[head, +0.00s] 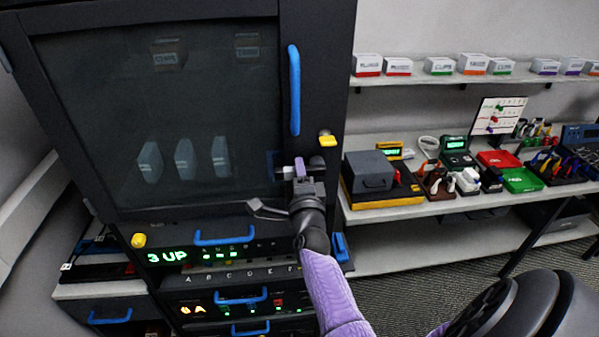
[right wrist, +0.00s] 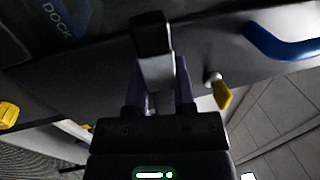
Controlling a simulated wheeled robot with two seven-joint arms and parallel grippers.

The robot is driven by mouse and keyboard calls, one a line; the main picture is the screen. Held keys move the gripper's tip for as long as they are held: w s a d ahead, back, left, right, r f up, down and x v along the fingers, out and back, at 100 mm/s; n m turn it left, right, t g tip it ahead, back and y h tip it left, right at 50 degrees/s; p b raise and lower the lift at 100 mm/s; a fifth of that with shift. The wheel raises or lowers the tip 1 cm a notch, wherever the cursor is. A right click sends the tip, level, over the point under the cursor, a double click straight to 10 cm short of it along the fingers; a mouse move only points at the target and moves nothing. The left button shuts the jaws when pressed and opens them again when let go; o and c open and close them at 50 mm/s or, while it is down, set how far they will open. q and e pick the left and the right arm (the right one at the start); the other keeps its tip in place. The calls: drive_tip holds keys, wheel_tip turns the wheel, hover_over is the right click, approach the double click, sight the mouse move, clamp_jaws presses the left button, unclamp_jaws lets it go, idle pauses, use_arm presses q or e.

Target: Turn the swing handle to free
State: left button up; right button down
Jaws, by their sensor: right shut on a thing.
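The cabinet's dark glass door (head: 160,120) looks closed. The swing handle (right wrist: 157,65) is a pale bar with a black end; in the right wrist view it runs up from between my fingers toward the dark door frame. My right gripper (head: 300,172) is at the right edge of the door, below the blue door pull (head: 294,90). Its purple fingers also show in the right wrist view (right wrist: 158,95), one on each side of the handle, shut on it. The fingers and wrist hide part of the handle. My left gripper is not in view.
A yellow tab (head: 327,140) sticks out just right of and above my right gripper. A yellow knob (head: 138,240) and a lit green display (head: 168,256) are below the door. A bench (head: 400,211) with tools and boxes stands to the right.

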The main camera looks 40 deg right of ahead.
idle(0.4)
drive_tip(key=shift+c, duration=2.3)
unclamp_jaws()
drive_tip(key=p+v, duration=0.2)
drive_tip(key=v, duration=0.8)
